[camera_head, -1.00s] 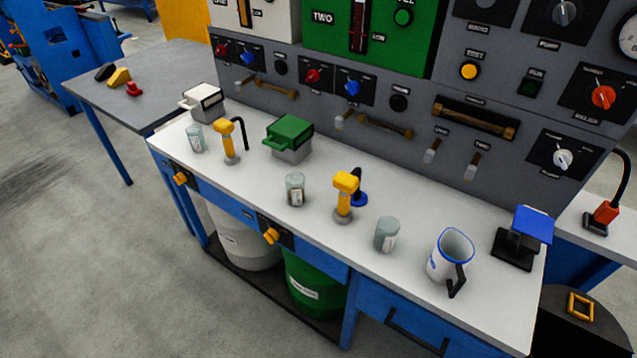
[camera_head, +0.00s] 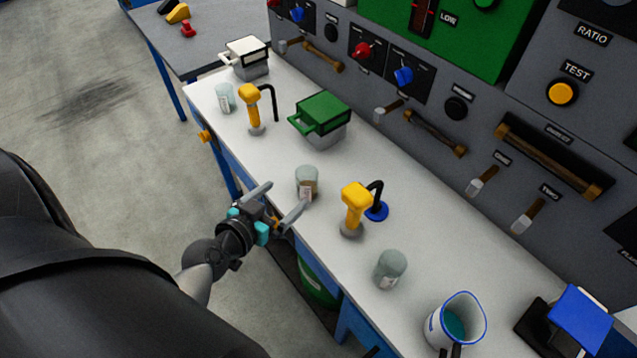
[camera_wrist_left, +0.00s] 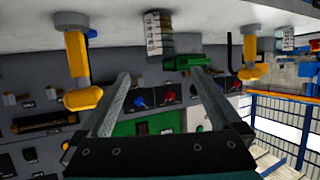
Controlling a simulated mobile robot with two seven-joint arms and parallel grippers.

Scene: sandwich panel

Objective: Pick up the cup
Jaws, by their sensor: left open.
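Several small clear cups with labels stand upright on the white bench. The middle cup (camera_head: 307,182) is nearest my left gripper (camera_head: 284,197), which is open and empty at the bench's front edge, just short of this cup. It also shows in the left wrist view (camera_wrist_left: 158,33), upside down, beyond and between the open fingers (camera_wrist_left: 161,75). Another clear cup (camera_head: 389,270) stands nearer, and one (camera_head: 226,98) at the far left end. A white jug (camera_head: 456,322) with a blue rim stands lower right, teal inside. My right gripper is out of view.
A yellow dispenser (camera_head: 355,207) stands right of the middle cup, another (camera_head: 251,107) farther back. A green-lidded box (camera_head: 321,115) sits behind the cup. A blue-topped stand (camera_head: 578,318) is lower right. The panel (camera_head: 450,95) rises behind the bench.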

